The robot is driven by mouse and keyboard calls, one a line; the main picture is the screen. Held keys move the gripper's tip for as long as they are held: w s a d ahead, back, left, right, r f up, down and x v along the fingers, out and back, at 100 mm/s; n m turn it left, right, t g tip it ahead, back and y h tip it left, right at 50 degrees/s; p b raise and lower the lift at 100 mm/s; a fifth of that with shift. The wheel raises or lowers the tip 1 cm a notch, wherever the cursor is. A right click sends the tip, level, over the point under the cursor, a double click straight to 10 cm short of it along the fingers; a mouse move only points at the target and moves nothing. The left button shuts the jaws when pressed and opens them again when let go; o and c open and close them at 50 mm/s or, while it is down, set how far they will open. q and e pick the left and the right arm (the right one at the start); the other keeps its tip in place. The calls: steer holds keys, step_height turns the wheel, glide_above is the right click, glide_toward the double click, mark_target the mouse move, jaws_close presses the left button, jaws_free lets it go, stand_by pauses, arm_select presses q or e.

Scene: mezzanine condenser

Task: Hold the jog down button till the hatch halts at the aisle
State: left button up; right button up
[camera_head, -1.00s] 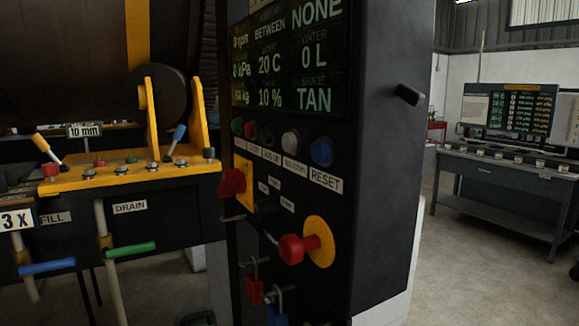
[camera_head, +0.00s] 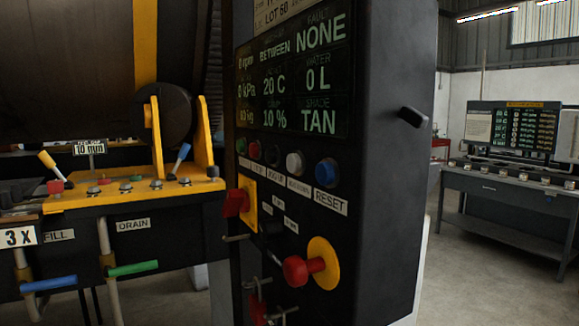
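A tall black control panel (camera_head: 374,200) stands close in front of me. Its button row holds a green button (camera_head: 241,146), a red button (camera_head: 254,150), a black button (camera_head: 270,155), a white button (camera_head: 295,163) and a blue button (camera_head: 326,173). The label under the white one appears to read JOG DOWN; the blue one is labelled RESET. The display (camera_head: 290,82) above reads BETWEEN, NONE, 0 L and TAN. A large dark drum (camera_head: 65,65) with a yellow band fills the upper left; I cannot make out its hatch. Neither gripper is in view.
A red mushroom knob (camera_head: 296,270) on a yellow disc and a red switch (camera_head: 236,202) stick out below the buttons. A yellow-topped lever bench (camera_head: 120,197) with FILL and DRAIN handles stands left. A grey table (camera_head: 515,195) stands far right, with open floor before it.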

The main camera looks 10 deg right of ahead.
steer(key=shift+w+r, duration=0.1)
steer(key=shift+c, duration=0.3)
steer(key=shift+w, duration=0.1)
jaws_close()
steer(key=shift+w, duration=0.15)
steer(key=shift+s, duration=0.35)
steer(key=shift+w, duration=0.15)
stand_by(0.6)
